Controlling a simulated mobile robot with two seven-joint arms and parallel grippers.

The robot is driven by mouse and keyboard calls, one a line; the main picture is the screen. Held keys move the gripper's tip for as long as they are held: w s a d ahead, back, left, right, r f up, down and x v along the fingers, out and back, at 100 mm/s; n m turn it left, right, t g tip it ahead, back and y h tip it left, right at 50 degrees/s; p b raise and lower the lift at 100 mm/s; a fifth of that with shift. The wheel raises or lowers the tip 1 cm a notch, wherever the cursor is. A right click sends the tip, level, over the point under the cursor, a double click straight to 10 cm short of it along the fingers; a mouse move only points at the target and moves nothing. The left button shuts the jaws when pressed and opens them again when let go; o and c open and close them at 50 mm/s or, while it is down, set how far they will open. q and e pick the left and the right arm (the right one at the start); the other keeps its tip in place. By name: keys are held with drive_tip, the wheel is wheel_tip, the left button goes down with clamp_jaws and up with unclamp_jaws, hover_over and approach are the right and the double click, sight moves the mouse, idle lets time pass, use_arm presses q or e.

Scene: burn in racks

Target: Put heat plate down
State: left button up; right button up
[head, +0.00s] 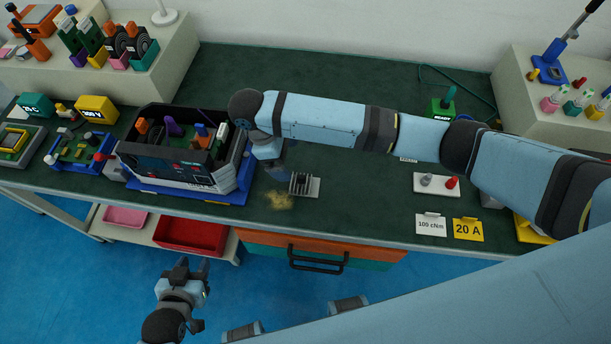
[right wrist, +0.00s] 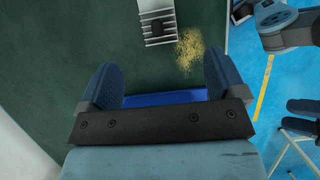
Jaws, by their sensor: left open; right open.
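The heat plate appears to be the grey finned piece (head: 304,186) lying on the green bench mat, right of the black and blue rack. In the right wrist view the finned plate (right wrist: 158,22) lies ahead of the fingers, apart from them. My right gripper (head: 280,168) is just left of the plate, partly hidden by its own wrist in the head view. In the right wrist view its fingers (right wrist: 160,78) are apart with nothing between them. My left gripper (head: 190,268) hangs in front of the bench, above the blue floor, open and empty.
A yellowish patch (head: 279,200) lies on the mat left of the plate. The rack (head: 180,150) sits on a blue base (head: 190,195) close to my right gripper. A white block with two knobs (head: 437,184) and cards (head: 467,229) stand right.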

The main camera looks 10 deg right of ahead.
sight(304, 177)
drive_tip(key=x, duration=0.7)
drive_tip(key=shift+r, duration=0.1)
drive_tip(key=shift+w+p+x, duration=0.15)
drive_tip(key=shift+p+x, duration=0.15)
drive_tip(key=shift+x, duration=1.1)
drive_tip(key=shift+w+p+x, duration=0.1)
drive_tip(key=shift+p+x, duration=0.2)
drive_tip(key=shift+x, duration=1.1)
drive_tip(key=shift+d, duration=0.1)
drive_tip(key=shift+c, duration=0.4)
drive_tip(key=c, duration=1.1)
drive_tip(key=shift+r, duration=0.1)
